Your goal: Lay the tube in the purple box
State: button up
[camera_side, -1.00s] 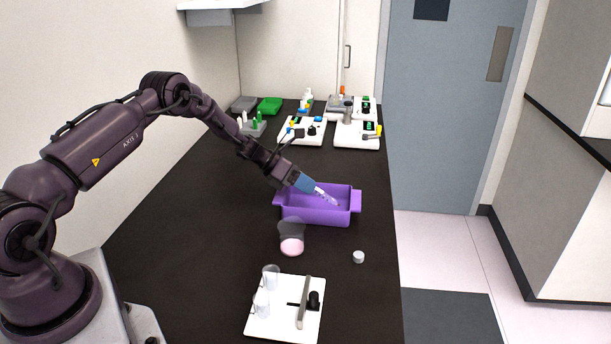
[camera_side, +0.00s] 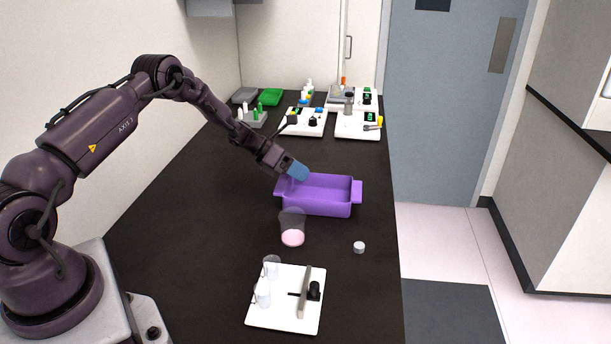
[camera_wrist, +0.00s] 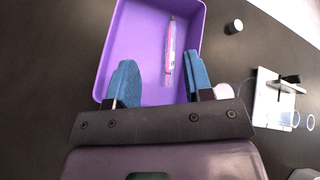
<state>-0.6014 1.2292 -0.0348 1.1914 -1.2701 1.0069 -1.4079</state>
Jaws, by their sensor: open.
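The purple box (camera_side: 318,208) stands on the black bench in the side view and fills the upper middle of the wrist view (camera_wrist: 119,50). The tube (camera_wrist: 170,50), clear with pinkish contents, lies on the box floor in the wrist view; the box wall hides it in the side view. My gripper (camera_side: 301,174) is at the box's back left edge, a little above it. In the wrist view its blue fingers (camera_wrist: 160,80) are spread apart, empty, with the tube beyond them and not touching.
A clear beaker with pink liquid (camera_side: 292,236) stands in front of the box. A small white cap (camera_side: 359,247) lies to the right. A white board with glass vessels (camera_side: 285,318) is at the front. Several devices and racks (camera_side: 305,122) stand at the back.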

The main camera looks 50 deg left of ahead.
jog(key=v, duration=1)
jog(key=shift+s+a, duration=0.2)
jog(key=shift+s, duration=0.05)
jog(key=shift+r, duration=0.1)
jog(key=s+d+r+m+g+y, duration=0.1)
jog(key=s+d+r+m+y, duration=0.3)
jog(key=s+d+r+m, duration=0.7)
jog(key=s+d+r+m+g+y, duration=0.1)
jog(key=s+d+r+m+y, duration=0.3)
jog(key=s+d+r+m, duration=0.7)
jog(key=s+d+m, duration=0.1)
jog(key=s+m, duration=0.3)
jog(key=m, duration=0.7)
jog(key=shift+s+d+g, duration=0.3)
jog(key=shift+s, duration=0.1)
jog(key=shift+r, duration=0.15)
